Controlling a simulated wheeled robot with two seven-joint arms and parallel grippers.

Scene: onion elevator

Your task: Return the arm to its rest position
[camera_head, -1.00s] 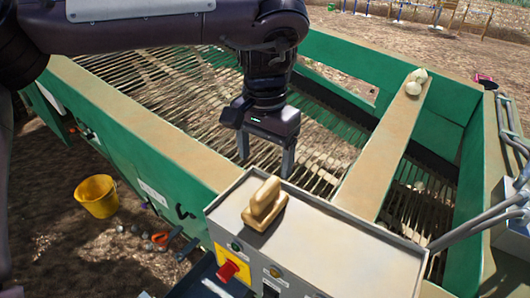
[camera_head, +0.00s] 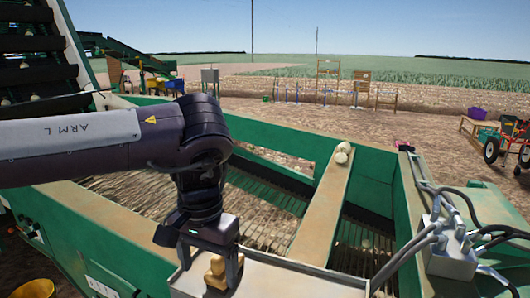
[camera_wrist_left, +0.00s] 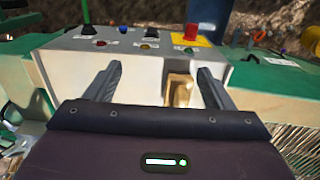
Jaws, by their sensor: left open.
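My left arm comes in from the left in the head view, and its gripper (camera_head: 208,264) points down over the control box (camera_head: 275,280). The gripper is open, with its two fingers apart. In the left wrist view the block (camera_wrist_left: 179,92) appears between the open fingers (camera_wrist_left: 160,68), closer to the right one. I cannot tell whether the fingers touch it. My right gripper is not in view.
A green hopper with a slatted floor and a tan crossbeam (camera_head: 320,212) lies beyond the box. Pale onions (camera_head: 343,152) sit on the beam's far end. A grey junction box with cables (camera_head: 447,250) stands at right. A yellow bucket (camera_head: 35,289) is at lower left.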

